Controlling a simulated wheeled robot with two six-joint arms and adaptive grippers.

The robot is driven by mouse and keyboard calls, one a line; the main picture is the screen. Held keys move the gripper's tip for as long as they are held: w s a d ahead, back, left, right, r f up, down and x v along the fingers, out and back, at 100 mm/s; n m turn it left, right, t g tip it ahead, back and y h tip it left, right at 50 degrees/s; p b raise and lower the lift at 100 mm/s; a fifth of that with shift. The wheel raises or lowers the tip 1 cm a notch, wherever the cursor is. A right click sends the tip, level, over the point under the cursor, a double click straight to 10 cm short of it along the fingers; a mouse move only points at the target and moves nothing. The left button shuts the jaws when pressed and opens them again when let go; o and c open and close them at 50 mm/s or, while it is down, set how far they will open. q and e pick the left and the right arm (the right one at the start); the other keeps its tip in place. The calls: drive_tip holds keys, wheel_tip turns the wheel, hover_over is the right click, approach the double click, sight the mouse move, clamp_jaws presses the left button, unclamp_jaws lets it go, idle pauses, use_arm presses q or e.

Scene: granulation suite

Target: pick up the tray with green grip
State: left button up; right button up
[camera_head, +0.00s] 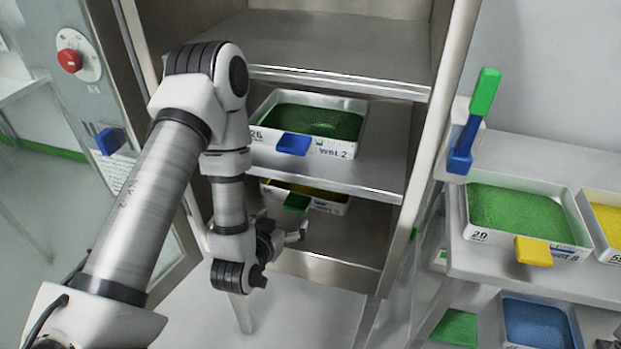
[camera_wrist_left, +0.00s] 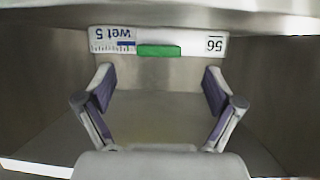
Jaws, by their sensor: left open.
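The tray with the green grip (camera_head: 297,203) is a white tray (camera_head: 330,207) with yellow contents on the cabinet's lower shelf, partly hidden by the shelf above and my left arm. In the left wrist view its white front wall (camera_wrist_left: 204,45) appears upside down, marked "wet 5" and "56", with the green grip (camera_wrist_left: 159,51) at its middle. My left gripper (camera_head: 290,236) is at the front of that shelf. In the left wrist view the open, empty gripper (camera_wrist_left: 157,76) faces the tray, its fingers spread to either side of the green grip, apart from it.
A tray with a blue grip (camera_head: 293,144) and green contents stands on the shelf above (camera_head: 380,180). Cabinet walls flank the lower shelf.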

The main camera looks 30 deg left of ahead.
sight(293, 209)
use_arm(q)
drive_tip(key=x, duration=0.7)
drive_tip(key=shift+r, duration=0.15)
drive_tip(key=c, duration=1.5)
